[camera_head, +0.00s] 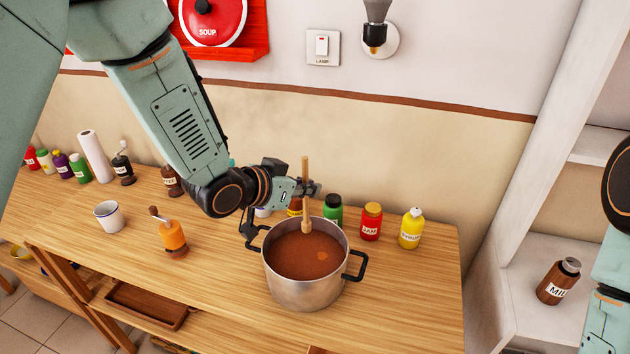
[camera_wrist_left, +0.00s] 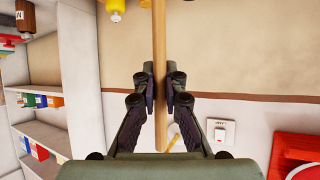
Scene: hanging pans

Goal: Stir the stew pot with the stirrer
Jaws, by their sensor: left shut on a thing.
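The stew pot (camera_head: 303,285) is a metal pot with two dark handles, standing on the wooden table and holding brown stew (camera_head: 295,258). The stirrer (camera_head: 306,178) is a long wooden stick, held upright with its lower end over or in the stew at the pot's back; I cannot tell how deep it reaches. My left gripper (camera_head: 311,189) is shut on the stirrer above the pot's back rim. The left wrist view shows the stirrer (camera_wrist_left: 160,60) between the two fingers (camera_wrist_left: 161,90). Part of my right arm shows at the right edge, but its gripper is not in view.
Behind the pot stand a green jar (camera_head: 333,209), a red jam jar (camera_head: 371,222) and a yellow bottle (camera_head: 411,229). An orange grinder (camera_head: 173,238) and a white mug (camera_head: 109,217) stand to the left. The table (camera_head: 410,290) is clear right of the pot.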

